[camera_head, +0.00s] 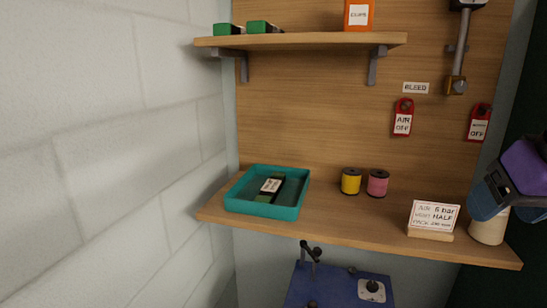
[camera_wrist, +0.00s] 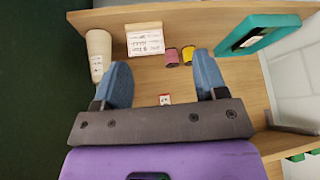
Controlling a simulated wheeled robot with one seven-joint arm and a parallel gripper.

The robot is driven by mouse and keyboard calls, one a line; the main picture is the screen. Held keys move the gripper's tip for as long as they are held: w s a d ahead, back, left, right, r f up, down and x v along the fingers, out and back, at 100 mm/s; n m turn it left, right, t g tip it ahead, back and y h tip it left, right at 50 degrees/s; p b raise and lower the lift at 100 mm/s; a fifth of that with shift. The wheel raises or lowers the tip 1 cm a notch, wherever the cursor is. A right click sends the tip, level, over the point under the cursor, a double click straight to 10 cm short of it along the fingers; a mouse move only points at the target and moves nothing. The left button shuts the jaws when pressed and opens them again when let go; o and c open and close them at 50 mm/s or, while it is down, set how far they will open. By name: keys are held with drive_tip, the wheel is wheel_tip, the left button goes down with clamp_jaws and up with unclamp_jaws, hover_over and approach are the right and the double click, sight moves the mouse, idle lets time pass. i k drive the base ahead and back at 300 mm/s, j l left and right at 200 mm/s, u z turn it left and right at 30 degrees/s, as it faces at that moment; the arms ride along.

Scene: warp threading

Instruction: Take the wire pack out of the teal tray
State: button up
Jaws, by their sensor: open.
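The teal tray (camera_head: 262,210) sits on the left end of the lower wooden shelf. The wire pack (camera_head: 277,188), dark green with a white label, lies inside it, leaning a little. In the wrist view the tray (camera_wrist: 284,22) is at the upper right, with the pack (camera_wrist: 250,41) in it. My gripper (camera_head: 484,200) is at the far right of the head view, far from the tray and beside the white cone. In the wrist view my gripper (camera_wrist: 160,70) has its two blue fingers wide apart with nothing between them.
On the lower shelf stand a yellow spool (camera_head: 351,182), a pink spool (camera_head: 378,184), a sign card (camera_head: 434,217) and a white cone (camera_head: 487,229). An upper shelf (camera_head: 310,41) overhangs the tray area. Red tags (camera_head: 403,118) hang on the back board. A wall is left of the tray.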

sight(269, 191)
drive_tip(key=i+j, duration=0.15)
drive_tip(key=j, duration=0.2)
drive_tip(key=i+j, duration=0.15)
drive_tip(key=j, duration=0.2)
drive_tip(key=i+j, duration=0.15)
drive_tip(key=j, duration=0.25)
drive_tip(key=u, duration=0.05)
